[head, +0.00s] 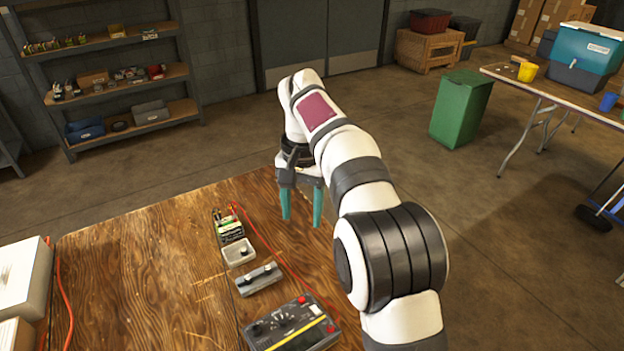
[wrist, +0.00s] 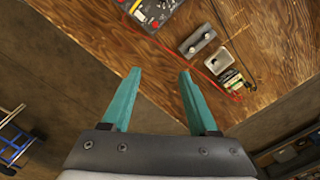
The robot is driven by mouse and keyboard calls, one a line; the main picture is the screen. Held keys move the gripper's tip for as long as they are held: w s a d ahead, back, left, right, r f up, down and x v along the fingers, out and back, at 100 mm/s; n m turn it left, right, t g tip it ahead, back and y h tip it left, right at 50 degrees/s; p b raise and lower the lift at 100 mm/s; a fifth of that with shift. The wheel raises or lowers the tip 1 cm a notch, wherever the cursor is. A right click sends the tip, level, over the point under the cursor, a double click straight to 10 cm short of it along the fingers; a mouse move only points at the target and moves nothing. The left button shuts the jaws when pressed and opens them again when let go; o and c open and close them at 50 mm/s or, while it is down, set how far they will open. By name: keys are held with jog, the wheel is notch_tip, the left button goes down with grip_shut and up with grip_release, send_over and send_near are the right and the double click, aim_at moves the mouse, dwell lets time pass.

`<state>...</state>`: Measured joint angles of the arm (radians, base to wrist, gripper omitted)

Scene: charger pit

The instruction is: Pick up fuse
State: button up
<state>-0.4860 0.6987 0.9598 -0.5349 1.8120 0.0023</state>
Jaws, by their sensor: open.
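My gripper (head: 302,218) is open and empty, its teal fingers pointing down above the right-hand side of the wooden table. It also shows in the wrist view (wrist: 160,72), with nothing between the fingers. A small light-grey tray (head: 239,252) lies to the left of my gripper and shows in the wrist view (wrist: 216,60). A small dark item in it may be the fuse, but it is too small to tell. A grey block (head: 260,279) with small knobs on top lies in front of the tray and is also in the wrist view (wrist: 197,40).
A dark meter box (head: 293,325) with red and black parts is at the table's front. A green-and-black battery-like unit (head: 229,230) stands behind the tray. A red cable (head: 275,258) runs beside them. The table's left middle (head: 140,265) is clear. White boxes (head: 22,277) stand far left.

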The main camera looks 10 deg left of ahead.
jog(key=n, duration=0.1)
send_over(268, 268)
notch_tip(268, 268, down, 7)
notch_tip(268, 268, down, 16)
jog(key=shift+r, duration=0.1)
grip_shut()
